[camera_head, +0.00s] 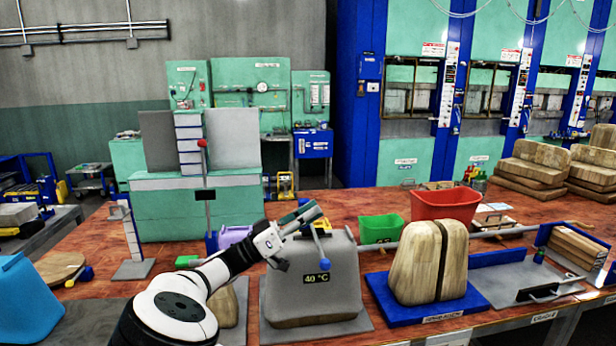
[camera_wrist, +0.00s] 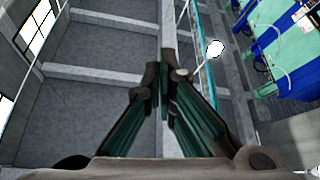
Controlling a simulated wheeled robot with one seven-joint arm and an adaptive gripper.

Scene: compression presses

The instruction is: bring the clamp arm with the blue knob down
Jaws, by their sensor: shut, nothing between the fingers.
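Another blue knob (camera_head: 86,272) lies at the left, next to a wooden disc.
An upright rod with a red knob (camera_head: 202,143) stands behind my arm. A wooden two-part mould (camera_head: 415,265) sits on a blue base to the right. Green (camera_head: 380,230) and red (camera_head: 443,212) bins stand behind. A long grey rod (camera_head: 500,232) lies across the bench.

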